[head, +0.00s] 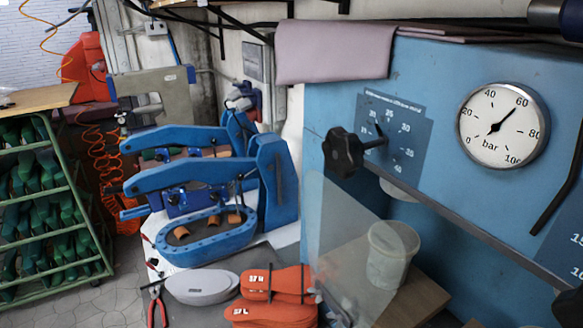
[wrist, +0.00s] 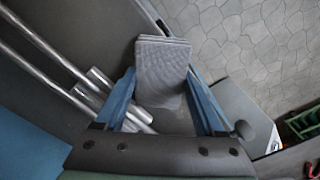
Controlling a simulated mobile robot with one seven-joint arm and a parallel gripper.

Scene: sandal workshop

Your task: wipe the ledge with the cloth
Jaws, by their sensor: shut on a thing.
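In the wrist view my gripper (wrist: 161,88) has its two blue fingers on either side of a grey, finely ribbed, folded piece (wrist: 163,60), which looks like the cloth. The gripper is shut on it, and its layered edge sticks out past the fingers. I cannot tell whether it touches a surface. In the head view a narrow grey ledge-like strip (head: 478,232) slants across the blue machine below the gauge; I cannot tell whether it is the task's ledge. The gripper and the grey cloth do not show clearly in the head view.
A mauve sheet (head: 335,53) hangs over the blue machine's top edge. A black knob (head: 345,152) and a round gauge (head: 503,126) are on its face. A translucent cup (head: 391,254) stands behind a clear panel. Metal tubes (wrist: 60,60) lie left of the gripper.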

